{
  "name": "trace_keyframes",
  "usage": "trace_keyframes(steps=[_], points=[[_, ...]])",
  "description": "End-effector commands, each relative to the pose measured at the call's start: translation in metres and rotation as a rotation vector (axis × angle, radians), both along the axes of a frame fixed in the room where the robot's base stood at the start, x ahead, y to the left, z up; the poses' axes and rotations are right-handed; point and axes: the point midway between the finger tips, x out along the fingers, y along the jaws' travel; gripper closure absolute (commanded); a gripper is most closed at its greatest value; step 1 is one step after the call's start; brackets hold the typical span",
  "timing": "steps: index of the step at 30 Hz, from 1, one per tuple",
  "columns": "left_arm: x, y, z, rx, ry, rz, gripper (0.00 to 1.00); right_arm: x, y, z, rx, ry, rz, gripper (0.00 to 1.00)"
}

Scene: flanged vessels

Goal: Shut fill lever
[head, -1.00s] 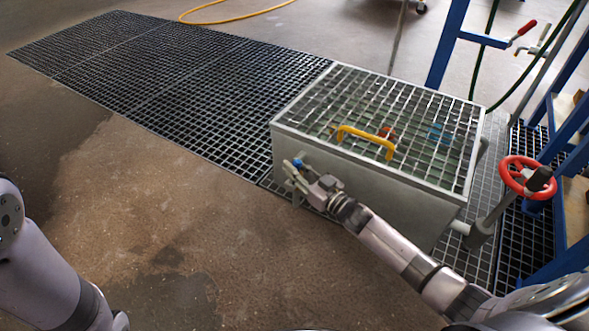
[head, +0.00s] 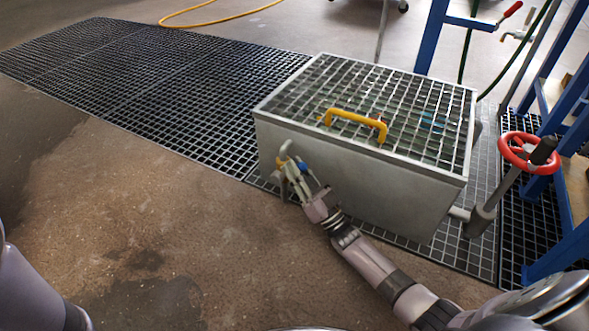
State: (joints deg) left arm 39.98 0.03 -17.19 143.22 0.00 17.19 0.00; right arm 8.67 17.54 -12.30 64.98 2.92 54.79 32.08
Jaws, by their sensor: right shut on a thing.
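The fill lever (head: 304,167) shows as a small blue piece by a bent pale pipe (head: 285,150) on the near left side of the grey tank (head: 350,185). My right gripper (head: 293,178) is at the lever, below the pipe's bend, with its fingers closed on it. The fingers hide most of the lever, so its exact angle cannot be told. My left gripper is out of view; only part of my left arm shows at the lower left.
The tank has a grid lid with a yellow handle (head: 356,119). A red handwheel (head: 528,153) and blue frame (head: 545,230) stand to the right. Dark floor grating (head: 150,85) runs behind and left of the tank. The floor at front left is clear.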

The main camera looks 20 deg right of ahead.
Motion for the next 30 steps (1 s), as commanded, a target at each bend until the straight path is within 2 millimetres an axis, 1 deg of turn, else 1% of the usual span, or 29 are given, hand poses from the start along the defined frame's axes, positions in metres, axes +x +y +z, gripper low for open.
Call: trace_keyframes(steps=[13, 14, 15, 23, 30], points=[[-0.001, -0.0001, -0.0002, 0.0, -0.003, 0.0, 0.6, -0.0008, -0.0008, -0.0013, 0.006, -0.008, -0.001, 1.0], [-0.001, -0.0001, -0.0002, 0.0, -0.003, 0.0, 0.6, -0.0008, -0.0009, -0.0013, 0.006, -0.008, -0.001, 0.79], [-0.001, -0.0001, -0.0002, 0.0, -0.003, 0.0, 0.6, -0.0008, -0.0009, -0.0013, 0.006, -0.008, -0.001, 0.76], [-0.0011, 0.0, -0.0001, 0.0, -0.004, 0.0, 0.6, -0.0006, -0.0007, -0.001, 0.007, -0.008, 0.0, 0.59], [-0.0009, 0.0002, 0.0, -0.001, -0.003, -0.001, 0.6, -0.0005, -0.0006, -0.0008, 0.007, -0.008, 0.0, 0.59]])
